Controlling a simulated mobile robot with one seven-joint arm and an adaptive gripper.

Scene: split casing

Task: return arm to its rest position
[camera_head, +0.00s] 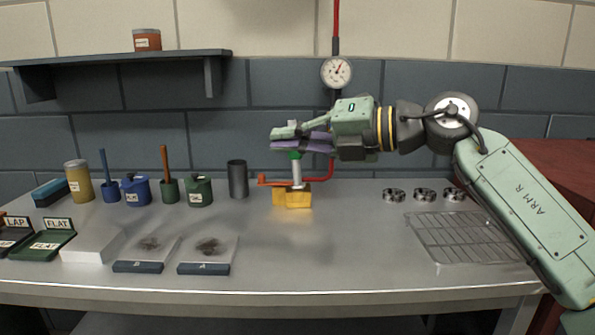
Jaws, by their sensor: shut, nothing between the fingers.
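My arm (530,205) is pale green and reaches in from the right over the workbench. My gripper (276,140) points left at the end of the arm, with its fingers shut and nothing held between them. It is above a yellow block fixture (293,197) with an orange-red lever (270,182) and a pale upright cylinder (296,172). A green ring (293,155) shows at the cylinder's top, just under the purple part of the gripper. I cannot tell whether the gripper touches it.
A dark cup (238,180) and several pots stand left of the fixture. Plates A (208,265) and B (140,266) lie in front left. Several metal rings (423,194) and a wire rack (465,240) are at right. A gauge (337,72) hangs behind. The front middle is clear.

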